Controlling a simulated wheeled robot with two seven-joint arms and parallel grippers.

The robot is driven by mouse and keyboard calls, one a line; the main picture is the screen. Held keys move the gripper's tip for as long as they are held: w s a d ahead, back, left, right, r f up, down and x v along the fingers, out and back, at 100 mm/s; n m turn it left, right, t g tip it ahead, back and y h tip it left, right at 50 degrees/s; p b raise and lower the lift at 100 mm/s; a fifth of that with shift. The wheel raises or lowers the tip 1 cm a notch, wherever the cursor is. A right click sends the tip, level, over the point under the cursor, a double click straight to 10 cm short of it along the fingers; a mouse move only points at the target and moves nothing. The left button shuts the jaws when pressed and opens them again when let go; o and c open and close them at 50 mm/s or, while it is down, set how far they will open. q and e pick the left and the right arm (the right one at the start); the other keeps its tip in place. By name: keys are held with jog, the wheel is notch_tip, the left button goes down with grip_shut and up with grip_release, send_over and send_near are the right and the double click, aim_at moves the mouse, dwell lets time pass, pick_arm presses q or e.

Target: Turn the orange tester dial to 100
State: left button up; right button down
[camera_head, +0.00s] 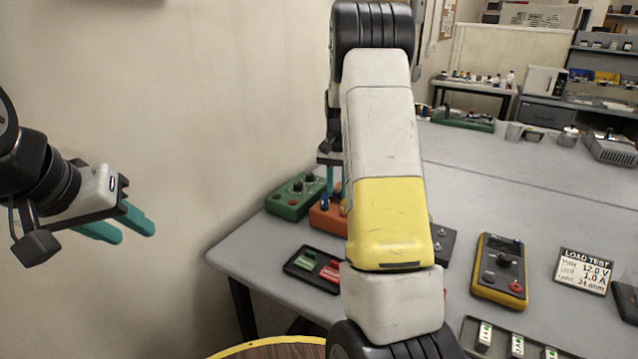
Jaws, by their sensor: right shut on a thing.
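The orange tester (328,216) sits on the grey table near its left edge, partly hidden behind my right arm. My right gripper (330,190) points down over it with teal fingers, shut on its dial. The dial itself and its setting are hidden from this view. My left gripper (127,228) is open and empty, off to the left in front of the wall, well away from the table.
A green tester (290,197) stands left of the orange one. A black tray (312,270) with red and green pieces lies in front. A yellow multimeter (499,270) and a "LOAD TEST" card (583,271) lie to the right. The table's back middle is clear.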

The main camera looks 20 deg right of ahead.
aim_at(337, 191)
jog(key=c, duration=1.2)
grip_release()
jog(key=shift+o, duration=0.2)
jog(key=shift+r, duration=0.15)
notch_tip(337, 191, up, 8)
jog(key=shift+f, duration=0.2)
